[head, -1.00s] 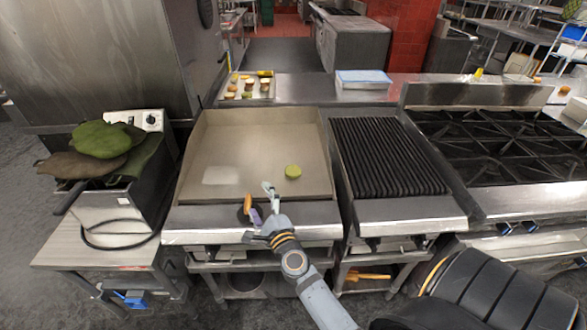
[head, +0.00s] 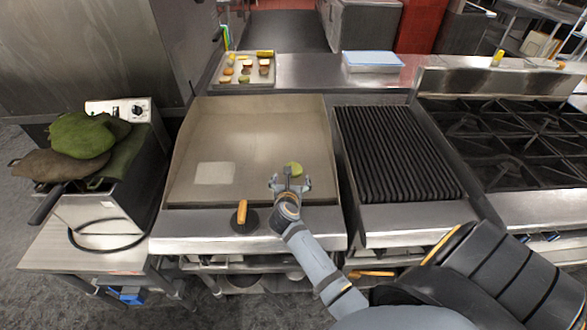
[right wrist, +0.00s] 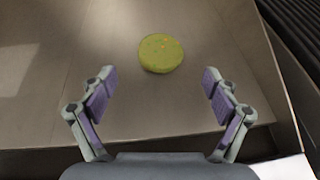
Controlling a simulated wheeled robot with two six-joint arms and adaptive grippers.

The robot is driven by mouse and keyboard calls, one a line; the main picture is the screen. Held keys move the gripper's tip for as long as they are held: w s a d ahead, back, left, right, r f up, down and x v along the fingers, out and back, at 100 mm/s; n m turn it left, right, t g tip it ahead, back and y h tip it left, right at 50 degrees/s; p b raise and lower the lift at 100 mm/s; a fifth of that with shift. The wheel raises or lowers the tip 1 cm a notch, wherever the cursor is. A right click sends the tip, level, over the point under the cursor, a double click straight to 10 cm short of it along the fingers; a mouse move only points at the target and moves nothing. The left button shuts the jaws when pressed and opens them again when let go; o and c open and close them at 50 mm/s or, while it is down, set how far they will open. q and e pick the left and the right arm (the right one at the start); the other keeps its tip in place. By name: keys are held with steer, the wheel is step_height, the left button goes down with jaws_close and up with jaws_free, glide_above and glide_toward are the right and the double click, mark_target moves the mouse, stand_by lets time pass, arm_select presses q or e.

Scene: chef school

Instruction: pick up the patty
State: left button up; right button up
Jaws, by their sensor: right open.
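A round green patty (head: 294,169) lies flat on the griddle (head: 240,130), right of its middle. In the right wrist view the patty (right wrist: 161,53) is ahead of the fingers, centred between them and apart from both. My right gripper (head: 290,182) is over the front part of the griddle, just in front of the patty. Its purple-padded fingers (right wrist: 158,85) are spread wide with nothing between them. My left gripper is not in view.
A round black object with an orange handle (head: 242,214) rests on the griddle's front ledge. A black grill grate (head: 392,152) is to the right. A tray with food (head: 245,80) stands behind. The griddle around the patty is clear.

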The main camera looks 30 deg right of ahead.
steer(key=shift+w+d+f, duration=0.25)
steer(key=shift+w+d, duration=0.1)
steer(key=shift+w, duration=0.05)
steer(key=shift+w+d+f, duration=0.1)
steer(key=shift+w+d+f+p, duration=0.1)
steer(key=shift+w+d+p, duration=0.35)
steer(key=shift+w+d, duration=0.1)
steer(key=x, duration=0.2)
steer(key=shift+w+d+f, duration=0.1)
steer(key=shift+w+f, duration=0.05)
steer(key=shift+f, duration=0.15)
steer(key=shift+w+d+f, duration=0.25)
steer(key=shift+w+f, duration=0.05)
steer(key=shift+s+a+r, duration=0.15)
steer(key=shift+r, duration=0.05)
steer(key=c, duration=1.4)
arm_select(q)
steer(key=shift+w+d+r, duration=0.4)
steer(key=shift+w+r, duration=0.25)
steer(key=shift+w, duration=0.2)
arm_select(e)
step_height(320, 180, up, 10)
steer(key=shift+f, duration=0.1)
